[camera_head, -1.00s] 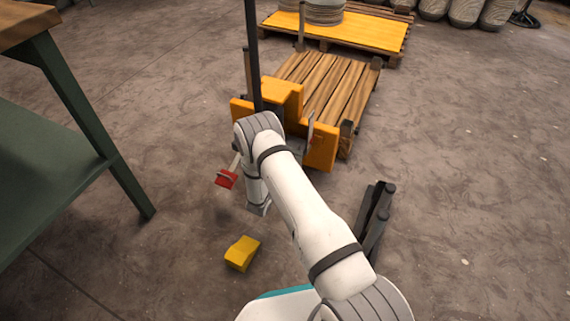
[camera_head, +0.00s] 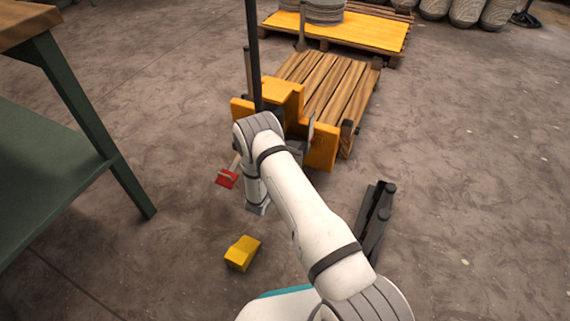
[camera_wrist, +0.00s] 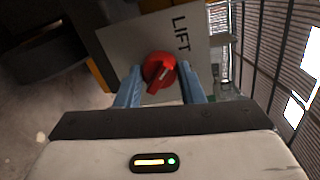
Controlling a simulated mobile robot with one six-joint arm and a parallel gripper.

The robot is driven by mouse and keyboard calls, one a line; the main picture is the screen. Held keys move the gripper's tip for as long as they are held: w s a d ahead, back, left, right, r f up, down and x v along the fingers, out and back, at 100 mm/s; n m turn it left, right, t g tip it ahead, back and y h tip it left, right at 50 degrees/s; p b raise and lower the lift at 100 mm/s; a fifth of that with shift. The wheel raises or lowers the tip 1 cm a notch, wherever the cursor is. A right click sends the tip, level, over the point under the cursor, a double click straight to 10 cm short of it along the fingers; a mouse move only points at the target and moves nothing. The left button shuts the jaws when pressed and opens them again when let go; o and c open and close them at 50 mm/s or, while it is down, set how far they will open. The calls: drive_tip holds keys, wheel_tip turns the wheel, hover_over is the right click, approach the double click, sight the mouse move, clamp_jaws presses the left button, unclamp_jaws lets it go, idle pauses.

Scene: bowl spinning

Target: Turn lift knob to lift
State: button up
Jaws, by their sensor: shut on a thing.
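The red lift knob (camera_wrist: 160,72) sits on a grey panel (camera_wrist: 120,42) marked "LIFT" in the wrist view. My gripper (camera_wrist: 161,88) has its two blue fingers on either side of the knob and is shut on it. In the head view, my white arm reaches to the orange lift machine (camera_head: 320,150), and the arm hides my fingers and the knob there.
A wooden pallet (camera_head: 333,85) lies behind the machine's orange front. A red pedal-like part (camera_head: 227,179) and a yellow block (camera_head: 242,253) are near the floor. A green bench (camera_head: 60,185) stands left. Open floor lies to the right.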

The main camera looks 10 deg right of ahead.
drive_tip(key=shift+s+d+f, duration=0.15)
drive_tip(key=shift+d, duration=0.05)
drive_tip(key=o, duration=0.7)
drive_tip(key=shift+c, duration=0.2)
drive_tip(key=o, duration=0.3)
drive_tip(key=shift+a, duration=0.15)
drive_tip(key=shift+o, duration=0.2)
drive_tip(key=p+v, duration=0.2)
drive_tip(key=v, duration=0.5)
drive_tip(key=shift+s+a+p, duration=0.25)
drive_tip(key=shift+p, duration=0.1)
drive_tip(key=shift+r, duration=0.25)
